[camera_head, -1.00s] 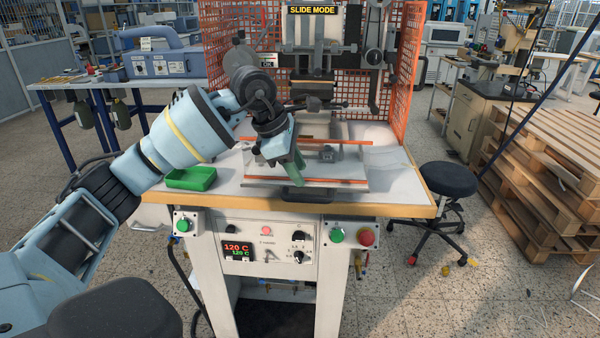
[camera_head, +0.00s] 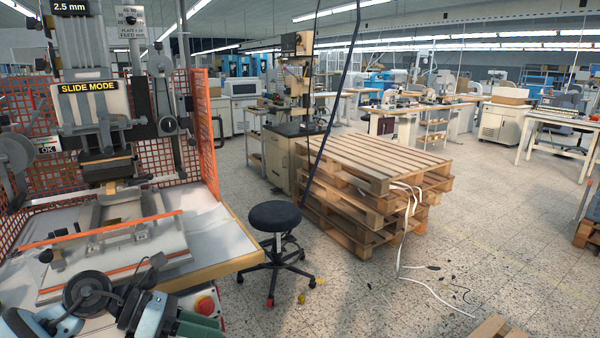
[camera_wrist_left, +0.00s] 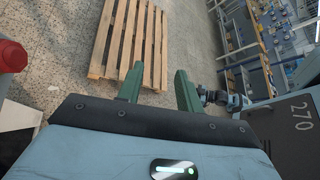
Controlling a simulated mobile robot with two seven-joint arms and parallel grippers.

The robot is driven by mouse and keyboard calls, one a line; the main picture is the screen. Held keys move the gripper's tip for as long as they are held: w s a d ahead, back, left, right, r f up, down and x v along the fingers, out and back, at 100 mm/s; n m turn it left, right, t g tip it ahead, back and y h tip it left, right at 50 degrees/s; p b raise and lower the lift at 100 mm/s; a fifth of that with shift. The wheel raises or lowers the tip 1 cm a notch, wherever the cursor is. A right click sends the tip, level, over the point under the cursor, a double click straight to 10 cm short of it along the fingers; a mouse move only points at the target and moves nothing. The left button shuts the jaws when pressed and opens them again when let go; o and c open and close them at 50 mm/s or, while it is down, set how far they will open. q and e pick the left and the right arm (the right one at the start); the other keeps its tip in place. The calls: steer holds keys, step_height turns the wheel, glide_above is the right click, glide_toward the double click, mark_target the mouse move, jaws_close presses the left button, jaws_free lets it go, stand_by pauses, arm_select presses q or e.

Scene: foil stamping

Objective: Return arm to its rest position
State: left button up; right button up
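My left arm shows low at the left in the head view, in front of the stamping machine (camera_head: 95,90). Its left gripper (camera_head: 195,328), with green fingers, is at the bottom edge, partly cut off, near the red button (camera_head: 206,305). In the left wrist view the two green fingers of the left gripper (camera_wrist_left: 158,84) stand apart with nothing between them. A blue-grey jointed part, which looks like part of my other arm, shows beyond the right finger. My right gripper cannot be made out in either view.
The machine's worktable edge (camera_head: 225,262) lies beside the left arm. A black stool (camera_head: 275,216) and stacked wooden pallets (camera_head: 375,165) stand to the right. A wooden pallet (camera_wrist_left: 128,40) shows in the wrist view.

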arm_select(q)
steer(key=s+d+f+n+t+h, duration=0.35)
steer(key=d+n+h, duration=0.25)
steer(key=n, duration=0.3)
steer(key=s+a+f+n+t+y, duration=0.3)
steer(key=s+f+n+y, duration=0.15)
steer(key=f+n, duration=0.4)
steer(key=s+a+f+n+t+y+p, duration=0.1)
steer(key=s+a+f+n+t+y, duration=0.25)
steer(key=n, duration=0.75)
steer(key=s+a+f+n+t+y, duration=0.1)
steer(key=s+f+n+t+y, duration=0.1)
steer(key=s+f+n+y, duration=0.5)
steer(key=s+a+f+n+g+y, duration=0.1)
steer(key=s+a+f+n+g, duration=0.1)
steer(key=s+f+n+g, duration=0.3)
steer(key=s+f+n, duration=0.3)
steer(key=s+f, duration=0.1)
steer(key=s, duration=0.3)
steer(key=shift+s+f, duration=0.35)
arm_select(e)
steer(key=shift+w+d+r+t, duration=0.1)
steer(key=shift+w+r+t, duration=0.05)
steer(key=shift+w+r, duration=0.35)
steer(key=shift+w+d+r+t, duration=0.15)
steer(key=shift+w+r, duration=0.1)
steer(key=shift+r, duration=0.35)
arm_select(q)
steer(key=shift+n, duration=0.25)
